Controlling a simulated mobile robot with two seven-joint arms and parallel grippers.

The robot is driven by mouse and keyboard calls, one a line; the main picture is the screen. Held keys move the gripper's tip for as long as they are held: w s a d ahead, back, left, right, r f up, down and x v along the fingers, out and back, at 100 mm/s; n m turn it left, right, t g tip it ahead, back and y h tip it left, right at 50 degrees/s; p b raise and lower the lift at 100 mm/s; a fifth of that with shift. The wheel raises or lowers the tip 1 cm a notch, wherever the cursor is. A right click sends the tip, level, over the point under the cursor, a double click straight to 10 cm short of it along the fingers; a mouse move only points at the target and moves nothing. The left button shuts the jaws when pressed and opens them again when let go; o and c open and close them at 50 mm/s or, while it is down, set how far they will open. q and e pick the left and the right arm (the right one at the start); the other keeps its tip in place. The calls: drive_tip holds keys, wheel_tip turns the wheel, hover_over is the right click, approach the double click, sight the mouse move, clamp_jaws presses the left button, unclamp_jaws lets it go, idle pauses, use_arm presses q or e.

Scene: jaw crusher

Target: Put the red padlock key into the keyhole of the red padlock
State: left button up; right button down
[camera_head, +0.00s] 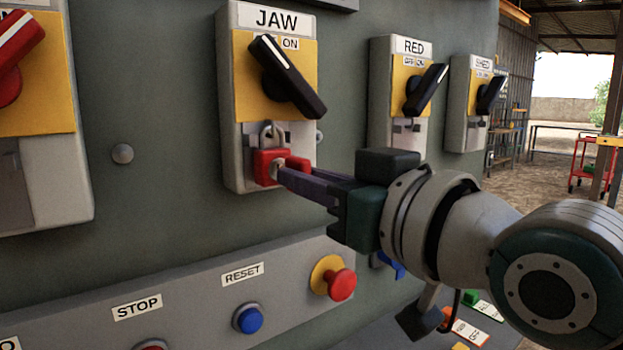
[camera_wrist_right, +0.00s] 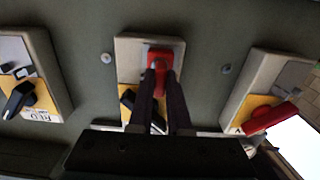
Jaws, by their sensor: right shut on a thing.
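The red padlock (camera_head: 263,167) hangs by its grey shackle from the hasp under the black switch handle of the JAW box (camera_head: 236,150). My right gripper (camera_head: 282,174) is right in front of the padlock, shut on the red padlock key (camera_head: 298,162). In the right wrist view the red key (camera_wrist_right: 158,80) shows between the two dark fingers, in line with the red padlock (camera_wrist_right: 161,53). The key's tip and the keyhole are hidden, so I cannot tell how far the key is in. My left gripper is not in view.
The RED box (camera_head: 386,120) and the SHED box (camera_head: 457,115) stand to the right on the same grey panel.

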drive_tip(key=shift+w+a+b, duration=0.3)
drive_tip(key=shift+w+a, duration=0.05)
drive_tip(key=shift+w, duration=0.2)
drive_tip(key=c, duration=0.8)
unclamp_jaws()
drive_tip(key=shift+s+d+p, duration=0.2)
drive_tip(key=shift+s+p, duration=0.05)
drive_tip(key=shift+p, duration=0.05)
drive_tip(key=p+v, duration=0.4)
drive_tip(key=v, duration=0.4)
drive_tip(key=shift+s+d, duration=0.1)
drive_tip(key=shift+s, duration=0.05)
idle(0.4)
